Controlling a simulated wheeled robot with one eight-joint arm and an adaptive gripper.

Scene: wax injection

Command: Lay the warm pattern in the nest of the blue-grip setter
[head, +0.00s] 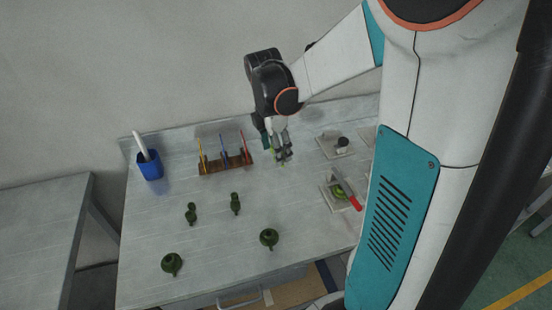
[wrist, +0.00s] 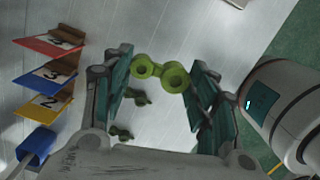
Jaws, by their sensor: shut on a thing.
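My gripper (head: 280,152) is shut on a bright green pattern with two ringed ends, raised above the back of the table. The pattern (wrist: 146,69) shows between the fingertips in the wrist view; in the head view the fingers mostly hide it. I cannot make out a blue grip on any setter. One pale setter plate (head: 328,203) at the right has a red grip (head: 354,202) and a green piece on it. Another plate (head: 328,152) behind it carries a small dark and pale part. My arm hides the area further right.
A wooden rack (head: 226,164) with yellow, blue and red numbered cards stands left of my gripper. A blue cup (head: 151,169) with a white rod is at the far left. Several dark green pieces (head: 269,238) sit on the front and middle of the table (head: 215,275). Bare tabletop lies between.

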